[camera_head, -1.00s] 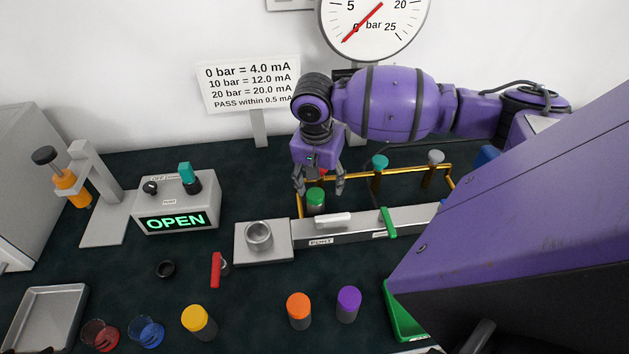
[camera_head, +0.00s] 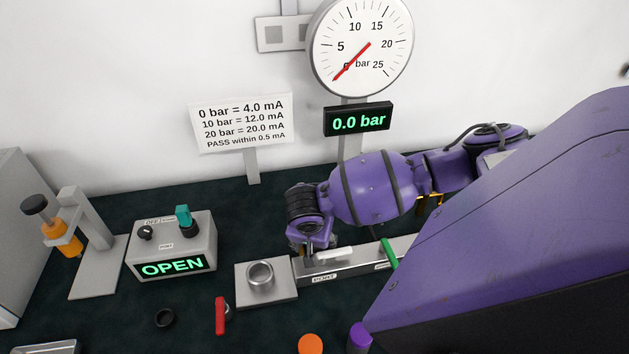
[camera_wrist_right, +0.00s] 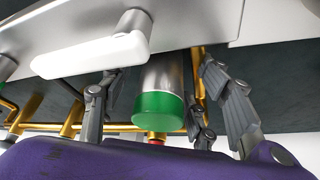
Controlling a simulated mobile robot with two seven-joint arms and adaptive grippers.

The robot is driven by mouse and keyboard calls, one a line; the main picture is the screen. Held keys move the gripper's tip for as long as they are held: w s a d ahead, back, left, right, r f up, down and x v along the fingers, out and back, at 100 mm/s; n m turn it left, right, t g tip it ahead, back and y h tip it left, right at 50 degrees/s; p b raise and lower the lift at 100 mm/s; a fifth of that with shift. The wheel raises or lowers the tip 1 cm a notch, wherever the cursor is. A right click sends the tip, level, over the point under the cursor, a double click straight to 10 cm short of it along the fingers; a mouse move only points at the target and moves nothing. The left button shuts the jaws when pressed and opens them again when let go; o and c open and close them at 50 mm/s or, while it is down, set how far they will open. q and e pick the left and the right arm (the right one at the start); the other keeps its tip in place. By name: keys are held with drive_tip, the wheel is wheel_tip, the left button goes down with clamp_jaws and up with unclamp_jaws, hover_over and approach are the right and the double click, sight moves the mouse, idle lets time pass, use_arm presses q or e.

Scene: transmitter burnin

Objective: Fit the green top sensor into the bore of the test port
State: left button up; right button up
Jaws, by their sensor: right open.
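The green top sensor (camera_wrist_right: 160,98) shows in the right wrist view as a metal cylinder with a green cap. My right gripper (camera_wrist_right: 158,80) is open, with its fingers on both sides of the sensor and gaps visible between. In the head view the sensor is hidden behind my right wrist, and my right gripper is mostly hidden too. The test port (camera_head: 260,274) is a metal ring with an open bore on a grey block, left of the gripper; its bore looks empty. My left gripper is not in view.
A grey bar with a white handle (camera_head: 328,253) and a green lever (camera_head: 389,252) lies beside the port. Brass piping (camera_wrist_right: 70,125) runs near my fingers. A control box (camera_head: 172,246) reads OPEN. A red lever (camera_head: 220,315) and black ring (camera_head: 165,317) lie in front.

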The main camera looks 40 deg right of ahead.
clamp_jaws()
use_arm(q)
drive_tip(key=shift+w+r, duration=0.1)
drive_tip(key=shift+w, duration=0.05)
use_arm(e)
drive_tip(key=shift+r, duration=0.1)
drive_tip(key=shift+w+r, duration=0.1)
drive_tip(key=shift+r, duration=0.3)
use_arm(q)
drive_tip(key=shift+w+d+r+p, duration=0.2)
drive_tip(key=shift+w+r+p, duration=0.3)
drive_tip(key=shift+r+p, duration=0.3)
use_arm(e)
wheel_tip(320, 180, up, 17)
drive_tip(key=shift+r, duration=0.1)
